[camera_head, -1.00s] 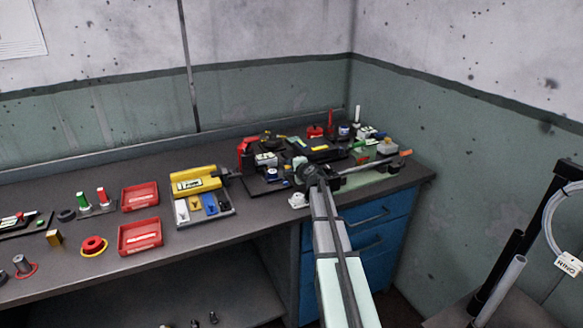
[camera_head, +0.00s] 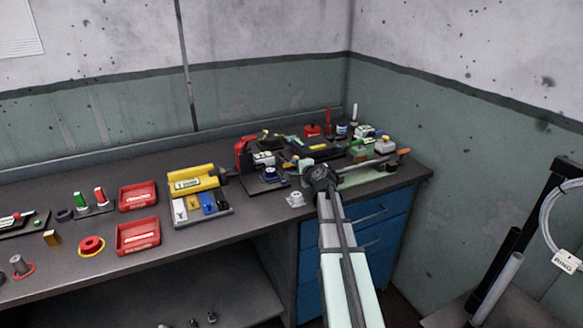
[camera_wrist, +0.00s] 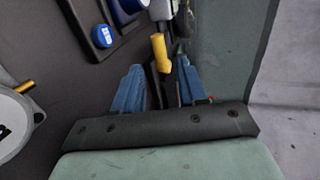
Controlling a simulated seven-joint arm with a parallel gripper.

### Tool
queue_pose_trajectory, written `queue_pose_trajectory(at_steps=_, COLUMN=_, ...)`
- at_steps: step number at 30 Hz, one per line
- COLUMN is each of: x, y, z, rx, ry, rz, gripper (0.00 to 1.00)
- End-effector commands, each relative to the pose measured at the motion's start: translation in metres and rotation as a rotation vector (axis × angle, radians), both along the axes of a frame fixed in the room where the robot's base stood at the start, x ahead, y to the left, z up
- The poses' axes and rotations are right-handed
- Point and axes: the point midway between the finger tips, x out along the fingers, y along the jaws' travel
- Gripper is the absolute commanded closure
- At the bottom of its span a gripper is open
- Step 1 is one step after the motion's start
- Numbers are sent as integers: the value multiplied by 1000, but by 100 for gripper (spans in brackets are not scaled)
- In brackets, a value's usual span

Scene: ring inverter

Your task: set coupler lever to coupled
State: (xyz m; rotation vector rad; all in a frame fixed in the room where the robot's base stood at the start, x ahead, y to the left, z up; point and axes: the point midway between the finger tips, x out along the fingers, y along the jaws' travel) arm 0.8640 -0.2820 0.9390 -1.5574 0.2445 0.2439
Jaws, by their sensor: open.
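A lever with a yellow handle (camera_wrist: 160,50) and a dark shaft shows in the wrist view. I take it for the coupler lever, but no label is readable. My gripper (camera_wrist: 158,75) is open, its blue fingers on either side of the lever's lower part in the picture. I cannot tell whether either finger touches it. In the head view my wrist (camera_head: 320,178) is over the front right of the bench, and the fingers are hidden behind it. The lever cannot be made out surely there.
A blue knob (camera_wrist: 104,36) on a dark plate lies left of the fingers. A crowded dark fixture (camera_head: 310,148) fills the bench corner. An orange-tipped rod (camera_head: 402,152) sticks out at right. A yellow unit (camera_head: 193,183) and red trays (camera_head: 138,236) stand further left.

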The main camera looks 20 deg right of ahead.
Motion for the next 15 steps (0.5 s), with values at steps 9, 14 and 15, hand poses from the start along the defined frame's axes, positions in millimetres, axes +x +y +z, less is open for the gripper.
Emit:
queue_pose_trajectory(at_steps=9, x=-52, y=1, z=16, rx=0, ry=0, rz=0, gripper=58)
queue_pose_trajectory(at_steps=14, x=-62, y=1, z=20, rx=0, ry=1, rz=1, gripper=58)
queue_pose_trajectory(at_steps=15, x=-64, y=1, z=20, rx=0, ry=1, rz=1, gripper=58)
